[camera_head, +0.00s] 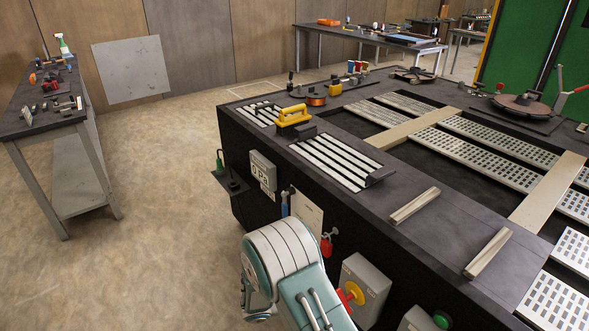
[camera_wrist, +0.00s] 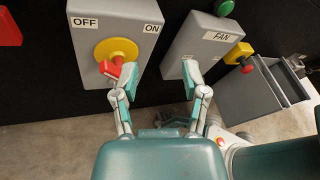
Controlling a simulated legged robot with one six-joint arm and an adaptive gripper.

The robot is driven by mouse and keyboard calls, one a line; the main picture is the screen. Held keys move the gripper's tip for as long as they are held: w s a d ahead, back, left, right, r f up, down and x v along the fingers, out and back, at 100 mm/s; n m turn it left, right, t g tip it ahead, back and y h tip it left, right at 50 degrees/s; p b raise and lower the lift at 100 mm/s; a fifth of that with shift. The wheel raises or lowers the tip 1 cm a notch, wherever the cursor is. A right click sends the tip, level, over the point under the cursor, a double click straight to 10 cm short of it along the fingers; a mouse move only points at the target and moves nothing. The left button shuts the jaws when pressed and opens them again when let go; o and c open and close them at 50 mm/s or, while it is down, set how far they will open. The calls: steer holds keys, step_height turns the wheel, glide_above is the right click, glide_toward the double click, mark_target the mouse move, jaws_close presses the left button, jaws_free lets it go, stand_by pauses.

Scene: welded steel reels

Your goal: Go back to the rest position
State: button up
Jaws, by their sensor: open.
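My gripper (camera_wrist: 155,88) is open and empty in the wrist view, with its two fingers spread apart. The left fingertip is near the red handle (camera_wrist: 110,69) of the yellow rotary switch (camera_wrist: 117,48); I cannot tell whether they touch. The handle points down and left, away from the ON label. The right finger is in front of the grey FAN box (camera_wrist: 203,48). In the head view my arm (camera_head: 284,262) shows at the bottom, beside the black bench (camera_head: 370,210); the gripper itself is hidden there.
The switch box (camera_head: 372,283) and a green button (camera_head: 441,319) stick out from the bench side. A grey bin (camera_wrist: 262,92) stands at right in the wrist view. Wooden bars (camera_head: 414,206) lie on the bench. Open floor (camera_head: 150,220) lies left, before a side table (camera_head: 45,118).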

steer(key=s+d+r+m+g+y, duration=0.35)
steer(key=r+m, duration=0.35)
steer(key=r, duration=0.3)
steer(key=s+d+r+m+g+y, duration=0.2)
steer(key=s+d+r+m+y, duration=0.25)
steer(key=r+m, duration=0.35)
steer(key=s+a+r+m+t+y, duration=0.1)
steer(key=s+r+m+t+y, duration=0.6)
steer(key=s+r+m, duration=0.3)
steer(key=s+r, duration=0.3)
steer(key=shift+s+m, duration=0.4)
